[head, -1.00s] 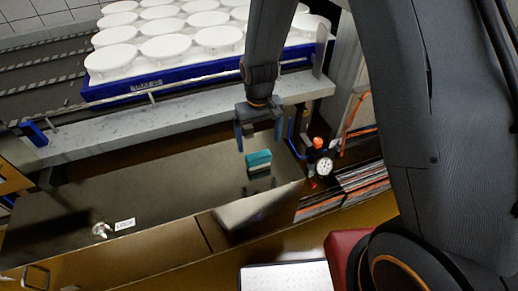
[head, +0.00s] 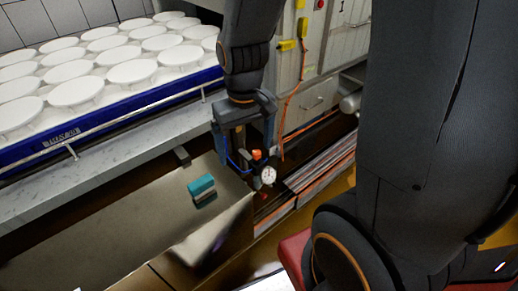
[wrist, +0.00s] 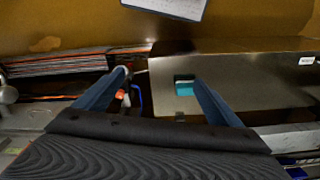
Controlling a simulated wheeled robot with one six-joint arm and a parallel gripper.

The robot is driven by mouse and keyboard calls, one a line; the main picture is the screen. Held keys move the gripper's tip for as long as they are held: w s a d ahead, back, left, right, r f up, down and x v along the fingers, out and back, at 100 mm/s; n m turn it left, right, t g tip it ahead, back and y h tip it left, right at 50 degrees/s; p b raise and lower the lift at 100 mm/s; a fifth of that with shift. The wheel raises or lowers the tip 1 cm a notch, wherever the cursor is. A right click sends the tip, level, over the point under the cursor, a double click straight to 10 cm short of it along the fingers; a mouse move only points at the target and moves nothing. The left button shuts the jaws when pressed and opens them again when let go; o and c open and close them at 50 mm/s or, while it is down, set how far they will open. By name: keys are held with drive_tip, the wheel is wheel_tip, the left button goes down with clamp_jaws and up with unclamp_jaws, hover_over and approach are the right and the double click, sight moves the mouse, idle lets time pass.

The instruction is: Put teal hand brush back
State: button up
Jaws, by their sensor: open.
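The teal hand brush (head: 202,187) lies on the dark metal counter (head: 110,225), near its right end. In the wrist view the brush (wrist: 184,88) shows between the two fingers, close to the right finger and partly hidden by it. My gripper (head: 244,150) is open and empty. In the head view it is up and to the right of the brush, apart from it, near the counter's right end. In the wrist view its blue fingers (wrist: 160,85) are spread wide.
A gauge with an orange cap (head: 266,172) stands just past the counter's right end, by my gripper. A blue tray (head: 100,133) of white moulds (head: 132,72) is on the pale ledge behind. Stacked sheets (head: 318,180) lie in a rack at right. The left counter is clear.

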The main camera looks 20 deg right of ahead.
drive_tip(key=shift+m, duration=0.4)
drive_tip(key=s+d, duration=0.1)
drive_tip(key=s, duration=0.1)
drive_tip(key=s+d+r, duration=0.1)
drive_tip(key=s, duration=0.1)
drive_tip(key=shift+d+r, duration=0.15)
drive_tip(key=shift+r, duration=0.05)
